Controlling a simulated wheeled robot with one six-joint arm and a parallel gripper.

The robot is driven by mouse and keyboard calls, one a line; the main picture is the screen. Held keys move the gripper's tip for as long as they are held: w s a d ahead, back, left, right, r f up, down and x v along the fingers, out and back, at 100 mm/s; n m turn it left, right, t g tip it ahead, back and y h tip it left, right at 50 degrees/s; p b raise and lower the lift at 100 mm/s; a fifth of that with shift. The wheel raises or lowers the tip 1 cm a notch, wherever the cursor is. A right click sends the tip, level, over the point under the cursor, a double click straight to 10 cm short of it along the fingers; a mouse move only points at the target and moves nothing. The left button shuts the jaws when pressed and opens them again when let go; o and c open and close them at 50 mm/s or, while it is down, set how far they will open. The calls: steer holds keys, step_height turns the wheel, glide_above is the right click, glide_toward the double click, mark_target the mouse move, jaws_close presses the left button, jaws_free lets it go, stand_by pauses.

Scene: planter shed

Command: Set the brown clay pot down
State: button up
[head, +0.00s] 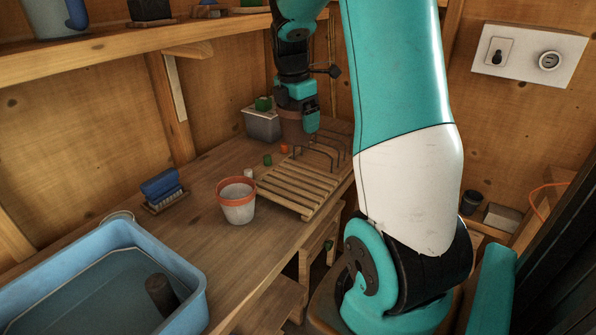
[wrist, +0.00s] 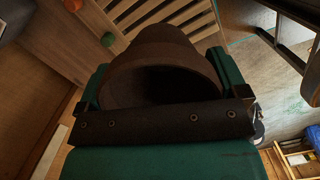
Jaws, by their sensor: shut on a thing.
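The brown clay pot (head: 290,127) is in my gripper (head: 303,114), toward the far end of the workbench. In the wrist view the pot (wrist: 165,62) lies between the green jaws of my gripper (wrist: 160,85), its dark open mouth toward the camera. In the head view one finger covers part of the pot. A slatted wooden rack (head: 290,187) with wire hoops lies on the bench nearby; its slats (wrist: 150,18) show beyond the pot in the wrist view. I cannot tell whether the pot touches anything below.
A white pot with an orange rim (head: 237,205) stands left of the rack. A blue water basin (head: 190,270) is at near left, with a blue brush (head: 162,187) behind it. A grey box (head: 262,125) stands behind my gripper. Small green (head: 267,160) and orange pieces lie by the rack.

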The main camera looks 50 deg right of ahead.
step_height(320, 180, down, 13)
steer(key=shift+f+b, duration=0.1)
steer(key=shift+b, duration=0.25)
